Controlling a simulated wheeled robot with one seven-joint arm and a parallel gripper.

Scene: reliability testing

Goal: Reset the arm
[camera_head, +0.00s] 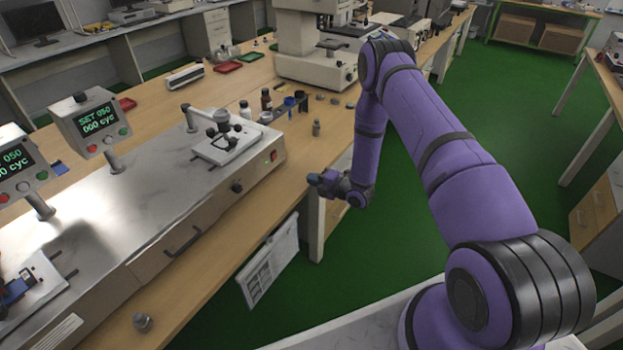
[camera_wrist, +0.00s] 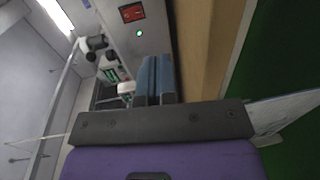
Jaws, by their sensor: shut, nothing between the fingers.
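My purple arm stretches from the lower right of the head view over the green floor to the bench. My gripper (camera_head: 318,179) is at the front edge of the wooden bench, right of the test machine. In the wrist view its two blue-grey fingers (camera_wrist: 154,78) are together with nothing between them. The wrist view shows the machine's metal side with a red switch (camera_wrist: 131,12) beyond the fingers.
The test machine (camera_head: 160,235) carries a fixture (camera_head: 225,135) and two displays, one reading SET 050, 000 cyc (camera_head: 90,122). Small bottles (camera_head: 266,100) and a small weight (camera_head: 316,128) stand on the bench (camera_head: 335,115). A clipboard (camera_head: 270,262) hangs at the bench front. Green floor (camera_head: 400,225) is open.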

